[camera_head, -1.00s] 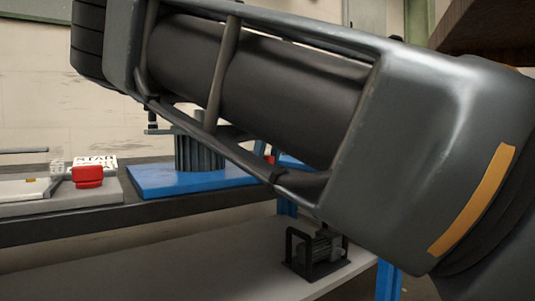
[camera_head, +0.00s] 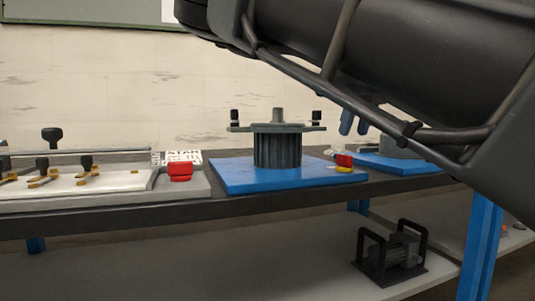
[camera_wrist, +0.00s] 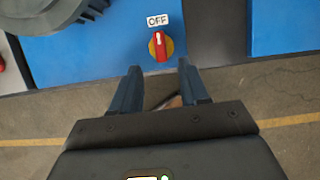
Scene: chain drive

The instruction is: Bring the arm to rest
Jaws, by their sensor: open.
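My arm (camera_head: 410,70) crosses the upper right of the head view. My gripper (camera_head: 353,124) shows partly beneath it, with its fingers pointing down. In the wrist view my gripper (camera_wrist: 158,80) is open, with nothing between its two fingers. A red and yellow rotary switch (camera_wrist: 161,47) lies ahead of the fingertips, apart from them, below an OFF label (camera_wrist: 157,20). The switch also shows in the head view (camera_head: 343,163), at the right edge of a blue plate (camera_head: 235,180).
A dark ribbed cylinder (camera_head: 277,150) with a crossbar stands on the blue plate. A red button (camera_head: 180,171) and a pale fixture with several clamps (camera_head: 80,182) are to the left. A caged motor (camera_head: 395,255) sits on the lower shelf. Another blue plate (camera_head: 400,165) is at right.

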